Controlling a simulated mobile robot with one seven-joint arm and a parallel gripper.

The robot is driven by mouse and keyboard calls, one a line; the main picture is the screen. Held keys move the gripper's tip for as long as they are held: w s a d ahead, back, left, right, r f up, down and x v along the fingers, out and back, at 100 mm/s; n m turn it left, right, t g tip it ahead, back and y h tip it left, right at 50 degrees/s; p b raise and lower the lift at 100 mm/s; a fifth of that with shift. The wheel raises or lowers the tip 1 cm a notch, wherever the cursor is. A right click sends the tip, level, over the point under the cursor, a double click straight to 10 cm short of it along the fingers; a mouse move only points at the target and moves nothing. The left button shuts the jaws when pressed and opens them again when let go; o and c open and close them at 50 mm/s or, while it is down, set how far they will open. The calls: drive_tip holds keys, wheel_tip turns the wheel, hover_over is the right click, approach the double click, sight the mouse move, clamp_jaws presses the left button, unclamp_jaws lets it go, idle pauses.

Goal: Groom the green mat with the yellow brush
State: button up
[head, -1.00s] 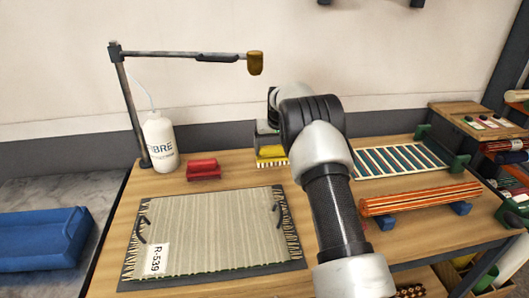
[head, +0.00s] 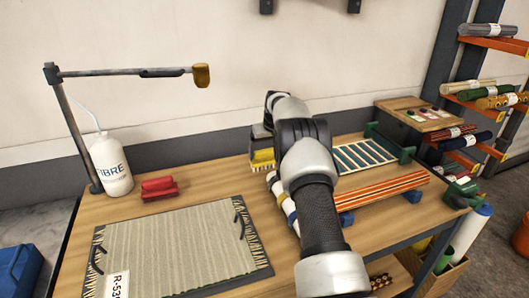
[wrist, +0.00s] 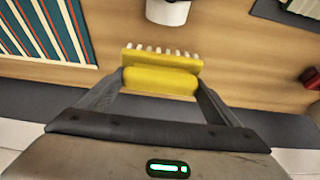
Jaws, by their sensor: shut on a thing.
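The yellow brush (head: 263,160) is in my gripper, with its pale bristles showing below it in the head view. In the wrist view my gripper (wrist: 160,82) is shut on the brush's rounded yellow back (wrist: 162,66), one finger at each end. The brush is above the back of the wooden bench; its exact height is hard to tell. The grey-green mat (head: 172,250) lies flat on a dark board at the front left of the bench, with fringed sides, dark curved clips and a white label. The brush is behind and to the right of the mat, apart from it.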

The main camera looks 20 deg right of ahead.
drive_tip(key=o, duration=0.5)
drive_tip(key=shift+c, duration=1)
drive_tip(key=shift+a+r, duration=0.1)
drive_tip(key=s+a+r+n+g+y+p, duration=0.1)
drive_tip(key=s+a+r+n+y+p, duration=0.15)
drive_tip(key=s+a+n, duration=0.5)
drive_tip(key=s+a+r+n+g+y+p, duration=0.15)
drive_tip(key=a+r+n+p, duration=0.3)
drive_tip(key=a, duration=0.55)
drive_tip(key=s+a+r+n+g+y+p, duration=0.1)
drive_tip(key=s+a+r+n+g+p, duration=0.15)
drive_tip(key=s+a+n, duration=0.5)
drive_tip(key=shift+m+t+h, duration=0.3)
drive_tip(key=shift+m, duration=0.45)
drive_tip(key=shift+w+a+f+b, duration=0.25)
drive_tip(key=shift+w+f, duration=0.2)
drive_tip(key=shift+f, duration=0.3)
drive_tip(key=shift+w+a+f+b, duration=0.2)
drive_tip(key=shift+w+f+b, duration=0.1)
drive_tip(key=shift+w+f, duration=0.3)
drive_tip(key=shift+w+a+f+b, duration=0.2)
drive_tip(key=shift+w+f+b, duration=0.15)
drive_tip(key=shift+f, duration=0.5)
